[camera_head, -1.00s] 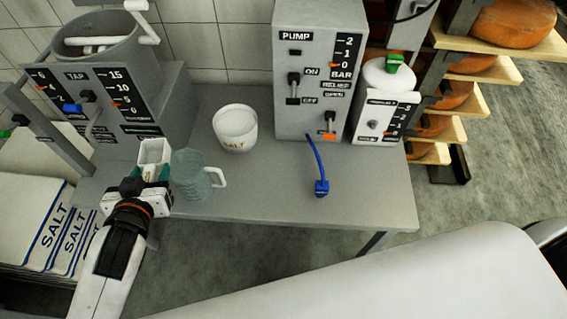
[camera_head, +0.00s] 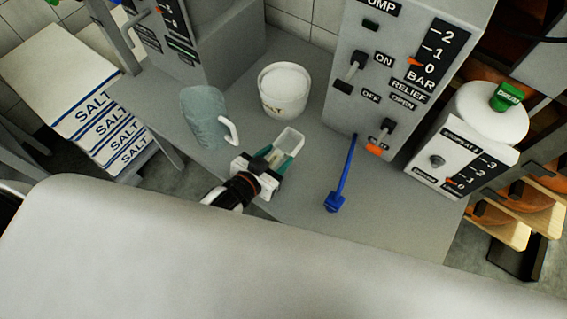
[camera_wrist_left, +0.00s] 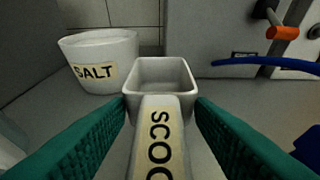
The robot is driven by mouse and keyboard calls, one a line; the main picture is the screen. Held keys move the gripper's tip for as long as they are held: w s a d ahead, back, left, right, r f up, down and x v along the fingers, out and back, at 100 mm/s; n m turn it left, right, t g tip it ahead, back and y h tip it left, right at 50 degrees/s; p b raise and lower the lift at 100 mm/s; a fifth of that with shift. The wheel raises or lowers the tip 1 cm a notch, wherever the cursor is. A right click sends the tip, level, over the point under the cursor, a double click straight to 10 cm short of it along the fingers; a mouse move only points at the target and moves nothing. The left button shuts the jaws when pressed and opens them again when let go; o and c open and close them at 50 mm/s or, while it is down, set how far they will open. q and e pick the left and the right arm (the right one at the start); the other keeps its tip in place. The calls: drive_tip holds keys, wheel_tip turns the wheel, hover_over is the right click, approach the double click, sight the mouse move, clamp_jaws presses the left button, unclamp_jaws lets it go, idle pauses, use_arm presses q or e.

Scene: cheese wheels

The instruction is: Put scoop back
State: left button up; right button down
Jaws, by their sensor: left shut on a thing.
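The white scoop (camera_head: 287,143) is in my left gripper (camera_head: 273,164). In the left wrist view the scoop (camera_wrist_left: 160,78) points away from me, its handle lettered "SCOO" between the two green fingers. The gripper is shut on the handle and holds it over the grey table. The white salt tub (camera_head: 284,90) stands on the table just behind the scoop; it also shows at the left in the left wrist view (camera_wrist_left: 98,60). The two look apart. The inside of the tub is hard to make out. My right gripper is not in view.
A clear jug (camera_head: 203,117) stands left of the tub. Salt sacks (camera_head: 75,90) are stacked at the left.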

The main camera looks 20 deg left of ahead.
sight(276, 169)
use_arm(q)
drive_tip(key=shift+f, duration=0.95)
wheel_tip(276, 169, down, 3)
drive_tip(key=shift+f+b, duration=0.15)
drive_tip(key=shift+b, duration=0.25)
drive_tip(key=shift+f, duration=0.1)
drive_tip(key=shift+f, duration=0.2)
drive_tip(key=o, duration=1.1)
